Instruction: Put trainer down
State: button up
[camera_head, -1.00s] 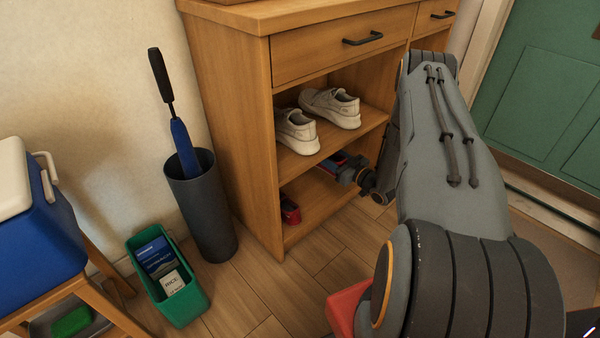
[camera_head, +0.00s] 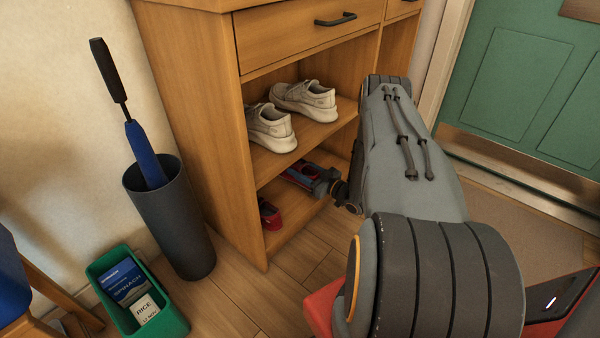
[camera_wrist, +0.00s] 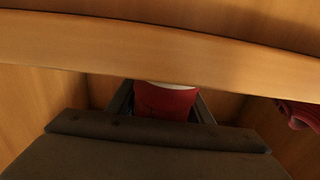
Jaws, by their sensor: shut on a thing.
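My gripper (camera_head: 318,183) reaches into the lower shelf of the wooden cabinet. It is shut on a red trainer (camera_wrist: 166,100), seen in the wrist view between the two dark fingers, with a pale edge at its top. In the head view the held trainer is mostly hidden by the gripper and the upper shelf. Another red shoe (camera_head: 269,213) stands on the lower shelf, left of the gripper; a red shoe also shows at the right edge of the wrist view (camera_wrist: 300,114). I cannot tell whether the held trainer touches the shelf board.
A pair of pale trainers (camera_head: 303,101) stands on the upper shelf (camera_head: 320,135), close above my gripper. The cabinet's side panel (camera_head: 205,120) bounds the left. A dark bin (camera_head: 175,220) with an umbrella and a green box (camera_head: 165,315) stand on the floor.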

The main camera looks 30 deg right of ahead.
jog(key=shift+f, duration=0.15)
jog(key=o, duration=1.3)
jog(key=shift+s+d, duration=0.1)
jog(key=shift+s, duration=0.15)
jog(key=p+v, duration=0.4)
jog(key=v, duration=0.7)
jog(key=shift+s, duration=0.2)
